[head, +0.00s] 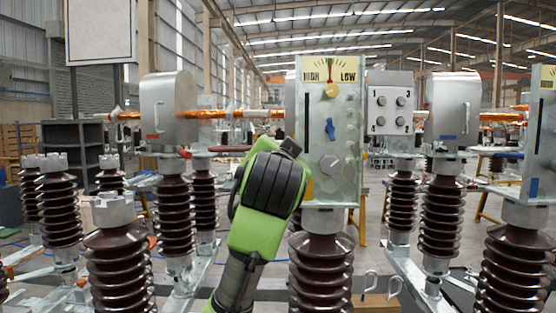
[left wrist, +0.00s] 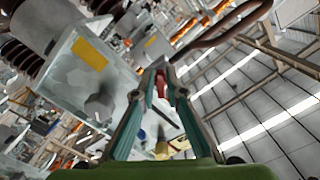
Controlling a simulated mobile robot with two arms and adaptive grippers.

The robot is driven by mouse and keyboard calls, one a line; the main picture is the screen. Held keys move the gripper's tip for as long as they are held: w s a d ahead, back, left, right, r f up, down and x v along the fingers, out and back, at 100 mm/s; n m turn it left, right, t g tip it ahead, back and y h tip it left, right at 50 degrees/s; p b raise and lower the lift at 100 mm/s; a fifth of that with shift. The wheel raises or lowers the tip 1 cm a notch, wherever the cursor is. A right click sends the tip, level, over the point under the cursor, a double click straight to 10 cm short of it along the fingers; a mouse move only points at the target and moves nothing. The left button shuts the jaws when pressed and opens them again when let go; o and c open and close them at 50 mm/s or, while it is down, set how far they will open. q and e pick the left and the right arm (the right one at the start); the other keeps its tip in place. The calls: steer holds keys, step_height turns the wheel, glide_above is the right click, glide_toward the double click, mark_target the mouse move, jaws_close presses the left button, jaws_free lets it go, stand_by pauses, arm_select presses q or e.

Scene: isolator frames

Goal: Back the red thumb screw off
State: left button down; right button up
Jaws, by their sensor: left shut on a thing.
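In the left wrist view a small red piece, the red thumb screw (left wrist: 161,84), shows between the fingertips of my left gripper (left wrist: 160,76), which is shut on it. In the head view my green and black left arm reaches up to the left edge of the tall control panel (head: 346,150). The wrist hides the fingers and the screw there. The panel carries a HIGH/LOW gauge, a yellow knob (head: 331,91), a blue handle (head: 330,128) and a grey knob (head: 329,164). My right gripper is out of view.
Brown ribbed insulators (head: 320,270) stand along the front, with grey housings (head: 170,110) on others behind. A grey box with numbered buttons (head: 390,101) is right of the panel. A dark red curved bar (left wrist: 222,36) passes near the fingertips in the wrist view.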

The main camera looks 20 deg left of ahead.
arm_select(q)
steer(key=shift+w+d+f+n, duration=0.15)
steer(key=shift+f+n, duration=0.1)
steer(key=shift+n, duration=0.75)
steer(key=c, duration=2.1)
jaws_free()
steer(key=shift+o, duration=0.3)
steer(key=shift+r, duration=0.1)
steer(key=v, duration=1.2)
